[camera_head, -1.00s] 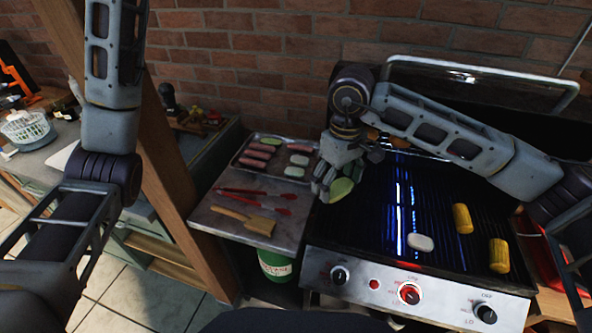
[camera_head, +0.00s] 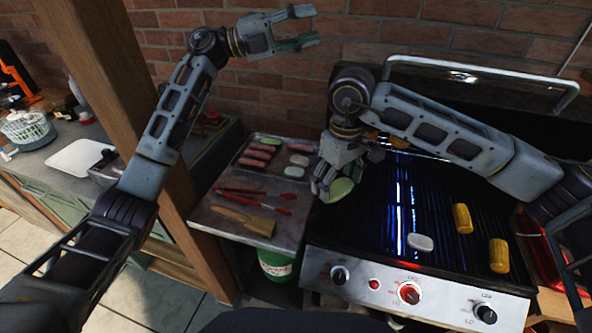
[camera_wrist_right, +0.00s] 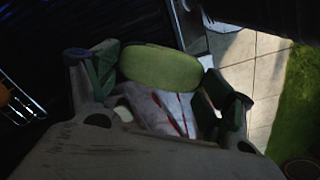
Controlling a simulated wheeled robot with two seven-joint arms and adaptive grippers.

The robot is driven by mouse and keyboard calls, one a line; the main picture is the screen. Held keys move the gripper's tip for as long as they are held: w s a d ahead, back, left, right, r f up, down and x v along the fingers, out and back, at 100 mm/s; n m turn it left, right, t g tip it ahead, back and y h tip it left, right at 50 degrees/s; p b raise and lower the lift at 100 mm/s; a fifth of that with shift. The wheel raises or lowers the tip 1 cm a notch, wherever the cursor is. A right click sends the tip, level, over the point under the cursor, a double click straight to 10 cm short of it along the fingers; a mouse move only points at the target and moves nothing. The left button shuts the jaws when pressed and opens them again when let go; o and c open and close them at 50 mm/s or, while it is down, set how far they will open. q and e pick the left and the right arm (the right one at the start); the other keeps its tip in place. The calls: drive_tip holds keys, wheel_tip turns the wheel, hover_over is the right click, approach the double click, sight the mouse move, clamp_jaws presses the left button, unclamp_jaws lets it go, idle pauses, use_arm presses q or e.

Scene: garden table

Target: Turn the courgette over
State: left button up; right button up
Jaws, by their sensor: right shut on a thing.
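The courgette (camera_head: 342,188) is a pale green oval slice at the left edge of the grill. My right gripper (camera_head: 326,186) is over this edge, shut on the slice. In the right wrist view, the courgette (camera_wrist_right: 160,67) spans between the two fingertips with its broad green face showing. Whether it touches the grill is unclear. My left gripper (camera_head: 306,26) is high in front of the brick wall, fingers apart and empty.
The black grill (camera_head: 370,235) holds two yellow corn pieces (camera_head: 462,218) and a white oval piece (camera_head: 420,243). Left of it, a side table (camera_head: 215,210) carries red tongs (camera_head: 240,192), a wooden-handled spatula (camera_head: 258,225) and a food tray (camera_head: 240,168). A wooden post (camera_head: 165,110) stands further left.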

use_arm(q)
drive_tip(key=s+f+m+g+y, duration=0.35)
drive_tip(key=f+g, duration=0.25)
drive_tip(key=f, duration=1.2)
drive_tip(key=m+g+y, duration=0.1)
drive_tip(key=m+g, duration=0.1)
drive_tip(key=g, duration=0.3)
approach(338, 187)
drive_tip(key=a, duration=0.2)
drive_tip(key=shift+w+d+f, duration=0.2)
drive_tip(key=shift+w+f, duration=0.1)
drive_tip(key=shift+w, duration=0.2)
drive_tip(key=shift+d, duration=0.1)
drive_tip(key=shift+x, duration=5.9)
drive_tip(key=shift+f, duration=0.15)
drive_tip(key=shift+c, duration=0.3)
